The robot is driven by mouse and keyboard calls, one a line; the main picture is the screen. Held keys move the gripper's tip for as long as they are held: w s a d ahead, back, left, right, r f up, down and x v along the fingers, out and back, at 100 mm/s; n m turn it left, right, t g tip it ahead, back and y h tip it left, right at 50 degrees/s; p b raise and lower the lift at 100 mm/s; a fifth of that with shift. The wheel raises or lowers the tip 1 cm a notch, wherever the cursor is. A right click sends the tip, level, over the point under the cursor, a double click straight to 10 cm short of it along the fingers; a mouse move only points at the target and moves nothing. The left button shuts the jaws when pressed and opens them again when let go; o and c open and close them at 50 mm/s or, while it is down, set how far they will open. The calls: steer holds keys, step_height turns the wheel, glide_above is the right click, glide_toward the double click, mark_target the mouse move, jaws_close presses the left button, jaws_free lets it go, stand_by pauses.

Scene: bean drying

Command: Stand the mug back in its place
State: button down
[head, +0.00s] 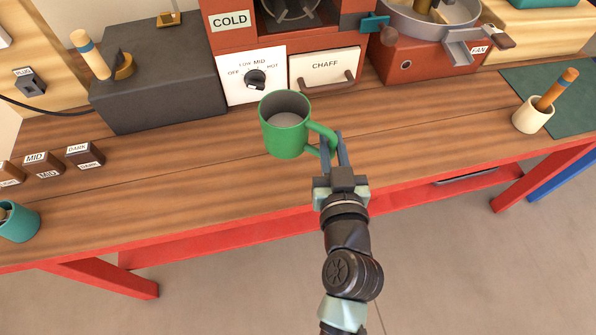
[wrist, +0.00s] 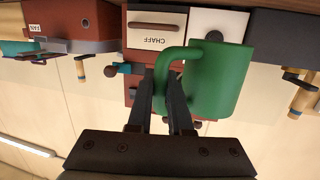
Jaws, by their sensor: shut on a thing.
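A green mug (head: 284,141) with a pale inside is in the middle of the head view, upright, its handle toward the right. My gripper (head: 331,143) is shut on the mug's handle. The mug appears in front of the red roaster's dial and chaff drawer, over the wooden bench (head: 190,165); I cannot tell for sure whether its base touches the bench. In the wrist view the mug (wrist: 216,80) fills the middle right, upside down in the picture, with its handle between my fingers (wrist: 165,95).
Behind stand a dial panel (head: 238,83), a chaff drawer (head: 312,72) and a dark box (head: 160,85). A red cooler with a metal pan (head: 425,62) is at the back right. A cream cup (head: 531,115) stands right, a teal cup (head: 20,222) left, near small labelled blocks (head: 85,153). The bench between is clear.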

step_height(320, 180, down, 8)
steer(key=b, duration=0.3)
steer(key=shift+d+f, duration=0.1)
steer(key=shift+f, duration=0.05)
steer(key=shift+f+b, duration=0.2)
steer(key=shift+b, duration=0.1)
steer(key=c, duration=0.8)
jaws_free()
steer(key=shift+c, duration=0.2)
steer(key=shift+r, duration=0.1)
